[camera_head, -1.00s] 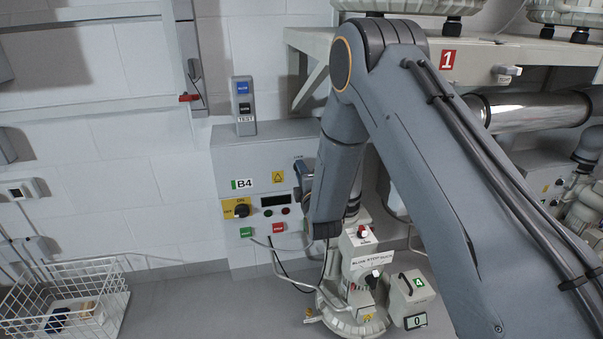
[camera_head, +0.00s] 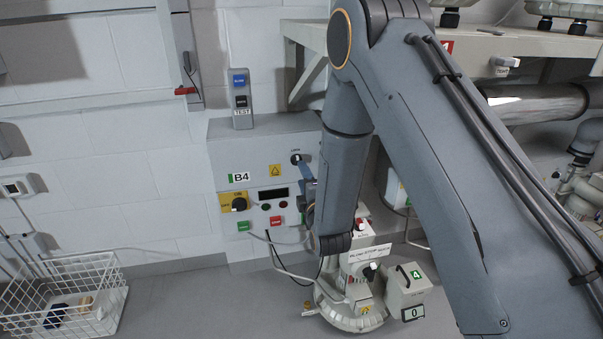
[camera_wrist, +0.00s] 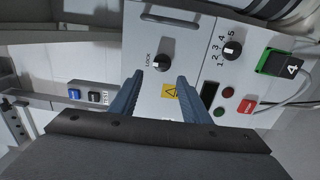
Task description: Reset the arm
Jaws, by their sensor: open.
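My gripper (camera_wrist: 158,98) is open in the wrist view, with two blue fingers apart and nothing between them. It faces the grey control panel (camera_wrist: 150,50), with the yellow warning label (camera_wrist: 169,91) seen between the fingers and the LOCK knob (camera_wrist: 163,67) just beyond. In the head view my arm comes from the lower right, bends at the top and hangs down in front of the B4 panel (camera_head: 225,165). Only a small blue part of the gripper (camera_head: 306,178) shows there, beside the panel's right side; the rest is hidden behind my arm.
A BLOW/TEST switch box (camera_head: 240,98) stands above the panel. A wire basket (camera_head: 65,300) sits at lower left. A shelf (camera_head: 500,44) is at upper right.

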